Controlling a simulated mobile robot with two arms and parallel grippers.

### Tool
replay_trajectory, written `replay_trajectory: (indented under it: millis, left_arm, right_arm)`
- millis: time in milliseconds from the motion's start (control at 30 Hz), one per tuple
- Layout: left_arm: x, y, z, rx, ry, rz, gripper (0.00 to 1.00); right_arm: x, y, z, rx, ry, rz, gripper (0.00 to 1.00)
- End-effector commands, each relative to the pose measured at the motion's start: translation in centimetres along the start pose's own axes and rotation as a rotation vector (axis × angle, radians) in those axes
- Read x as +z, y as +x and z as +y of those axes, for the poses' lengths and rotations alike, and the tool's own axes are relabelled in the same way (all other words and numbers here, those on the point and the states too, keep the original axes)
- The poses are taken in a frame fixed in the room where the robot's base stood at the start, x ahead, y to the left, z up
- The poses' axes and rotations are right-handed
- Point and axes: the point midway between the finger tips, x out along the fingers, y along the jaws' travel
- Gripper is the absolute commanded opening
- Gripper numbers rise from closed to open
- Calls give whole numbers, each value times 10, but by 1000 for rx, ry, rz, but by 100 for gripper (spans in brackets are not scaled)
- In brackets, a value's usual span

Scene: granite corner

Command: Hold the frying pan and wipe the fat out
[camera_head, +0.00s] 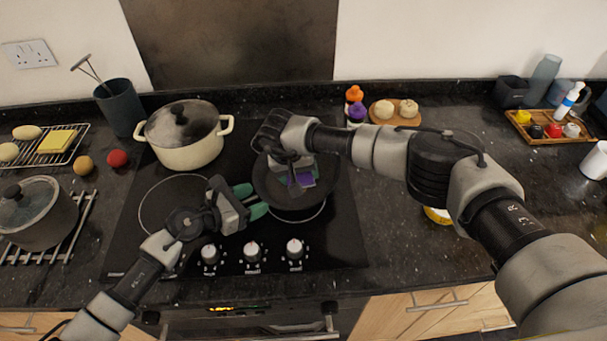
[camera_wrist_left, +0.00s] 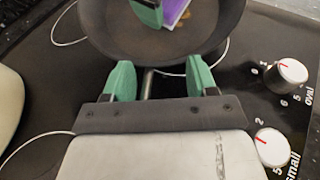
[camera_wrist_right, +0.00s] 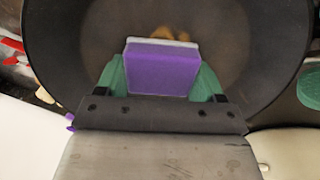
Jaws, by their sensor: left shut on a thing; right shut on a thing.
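The dark frying pan (camera_head: 318,201) sits on the front right of the black hob. My left gripper (camera_head: 248,201), with green fingers, is shut on the pan's handle (camera_wrist_left: 148,84) at the pan's left side. My right gripper (camera_head: 297,176) is inside the pan, shut on a purple sponge (camera_wrist_right: 162,68) with a pale edge. The sponge is low over the pan floor; whether it touches cannot be told. Brownish fat patches (camera_wrist_right: 160,36) show on the pan floor (camera_wrist_right: 85,35) just beyond the sponge. My right gripper hides part of the pan in the head view.
A cream pot (camera_head: 188,150) stands behind on the hob, and a lidded grey pot (camera_head: 38,215) stands at the left. A wooden board (camera_head: 396,121) with two pale items and a stacked orange and purple thing (camera_head: 355,104) stand behind the pan. Control knobs (camera_head: 252,252) line the hob's front.

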Motion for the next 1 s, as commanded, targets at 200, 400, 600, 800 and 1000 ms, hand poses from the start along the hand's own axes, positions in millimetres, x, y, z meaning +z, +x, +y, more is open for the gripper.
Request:
replay_trajectory:
  millis: [200, 400, 600, 800, 1000]
  left_arm:
    - [-11, 1, -6, -13, -9, 19, 44]
    - [-11, 1, -5, -13, -9, 19, 42]
    - [-11, 1, -5, -12, -8, 20, 41]
    - [-11, 1, -5, -12, -9, 20, 41]
    - [-11, 1, -5, -12, -9, 20, 40]
  right_arm:
    - [-12, 1, -10, -6, -2, 5, 46]
    - [-14, -3, -10, -7, -2, 7, 46]
    - [-2, -2, -1, -6, -3, 7, 46]
    - [12, -1, 7, -5, -1, 7, 46]
    - [16, 0, 10, -5, 0, 6, 46]
